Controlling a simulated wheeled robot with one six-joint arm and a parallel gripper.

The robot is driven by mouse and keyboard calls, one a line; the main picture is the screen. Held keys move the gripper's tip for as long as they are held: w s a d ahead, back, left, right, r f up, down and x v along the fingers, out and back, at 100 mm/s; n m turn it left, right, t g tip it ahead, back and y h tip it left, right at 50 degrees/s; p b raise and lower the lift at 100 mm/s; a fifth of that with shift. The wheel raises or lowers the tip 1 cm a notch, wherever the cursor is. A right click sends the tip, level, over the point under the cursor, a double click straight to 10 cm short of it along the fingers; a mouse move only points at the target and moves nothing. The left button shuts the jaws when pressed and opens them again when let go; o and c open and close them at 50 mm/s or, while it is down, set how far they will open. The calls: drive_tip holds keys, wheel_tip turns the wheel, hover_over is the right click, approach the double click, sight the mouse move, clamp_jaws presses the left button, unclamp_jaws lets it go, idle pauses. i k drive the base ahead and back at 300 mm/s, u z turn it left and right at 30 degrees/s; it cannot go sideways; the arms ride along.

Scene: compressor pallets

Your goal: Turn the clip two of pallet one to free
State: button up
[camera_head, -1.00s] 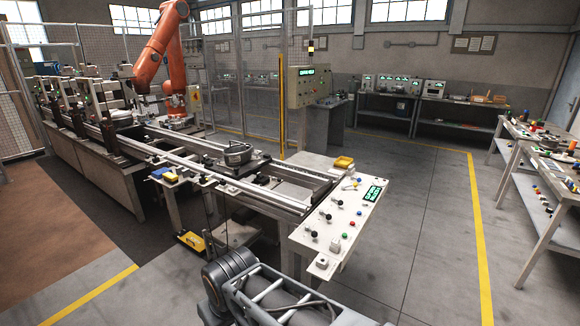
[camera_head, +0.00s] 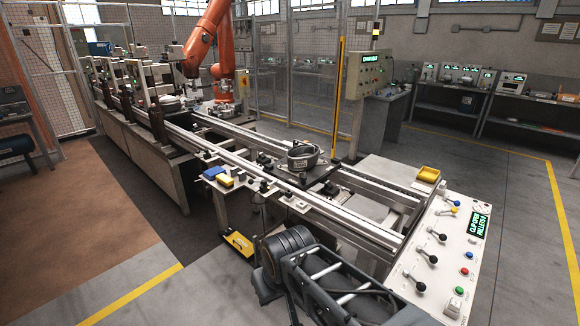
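A dark pallet plate (camera_head: 322,174) lies on the conveyor rails in the middle of the view. A round dark grey compressor part (camera_head: 303,157) stands upright on it. Small dark fittings (camera_head: 265,160) sit at the plate's left side; I cannot tell which is clip two or how it is turned. My arm shows at the bottom, in front of the conveyor, apart from the pallet. I cannot make out my gripper's fingers in this view.
A control panel (camera_head: 450,252) with levers, buttons and a green display stands at the conveyor's right end, with a yellow tray (camera_head: 428,174) behind it. Blue and yellow items (camera_head: 217,175) sit on the near side ledge. An orange robot arm (camera_head: 203,45) stands behind. The floor at right is clear.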

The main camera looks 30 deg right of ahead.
sight(303, 178)
drive_tip(key=z, duration=0.05)
drive_tip(key=i, duration=0.6)
drive_tip(key=z, duration=0.75)
drive_tip(key=i, duration=0.95)
drive_tip(key=u, duration=0.05)
